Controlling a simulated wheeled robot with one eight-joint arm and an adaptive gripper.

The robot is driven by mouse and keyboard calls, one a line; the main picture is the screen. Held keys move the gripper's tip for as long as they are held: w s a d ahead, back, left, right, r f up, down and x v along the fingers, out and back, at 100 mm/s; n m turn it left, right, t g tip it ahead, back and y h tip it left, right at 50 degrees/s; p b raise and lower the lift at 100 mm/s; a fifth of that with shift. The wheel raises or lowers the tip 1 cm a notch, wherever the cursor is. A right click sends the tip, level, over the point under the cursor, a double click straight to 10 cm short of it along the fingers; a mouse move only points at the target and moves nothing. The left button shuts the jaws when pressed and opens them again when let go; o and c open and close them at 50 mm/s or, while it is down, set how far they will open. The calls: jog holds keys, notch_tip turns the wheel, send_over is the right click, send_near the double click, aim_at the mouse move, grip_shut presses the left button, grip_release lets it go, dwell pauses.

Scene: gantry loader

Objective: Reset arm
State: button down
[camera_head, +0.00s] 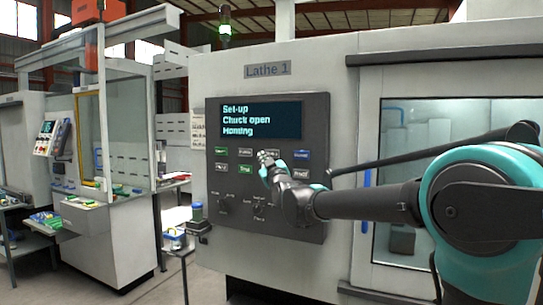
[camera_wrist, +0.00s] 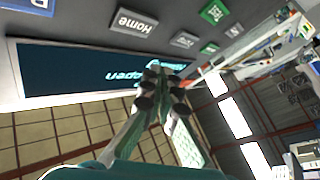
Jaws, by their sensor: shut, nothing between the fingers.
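My arm reaches in from the right across the front of Lathe 1 (camera_head: 330,60) in the head view. My gripper (camera_head: 266,159) is in front of the control panel (camera_head: 288,220), over the button rows below the screen (camera_head: 261,120). It hides part of the buttons. The screen reads "Set-up", "Chuck open" and "Homing". In the wrist view the fingers (camera_wrist: 162,90) are shut with nothing between them, and the screen (camera_wrist: 75,72) and a grey Home button (camera_wrist: 132,22) appear behind them. I cannot tell whether the fingertips touch the panel.
The lathe's glazed door (camera_head: 450,120) with a blue handle (camera_head: 366,205) is behind my arm. A small side table (camera_head: 182,249) with items stands left of the lathe. Another machine (camera_head: 110,235) is further left.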

jog(key=shift+f, duration=0.1)
dwell(0.4)
jog(key=s+d+f+m+g+h, duration=0.2)
jog(key=s+d+f+g, duration=0.15)
jog(key=d+f, duration=0.45)
jog(key=s+d+f+m+g+h, duration=0.15)
jog(key=s+d+f, duration=0.25)
jog(key=f, duration=0.9)
jog(key=s+d+f+m+g+h, duration=0.2)
jog(key=s+d+f+g, duration=0.15)
jog(key=d+f, duration=0.45)
jog(key=s+d+f+m+g+h, duration=0.1)
jog(key=s+d+f+m+g, duration=0.1)
jog(key=s+f, duration=0.9)
jog(key=s+d+f+m+g+h, duration=0.2)
jog(key=s+d+f+g, duration=0.3)
jog(key=s+f, duration=0.6)
jog(key=s+d, duration=0.2)
jog(key=s, duration=0.1)
jog(key=shift+m, duration=0.35)
jog(key=shift+w, duration=0.1)
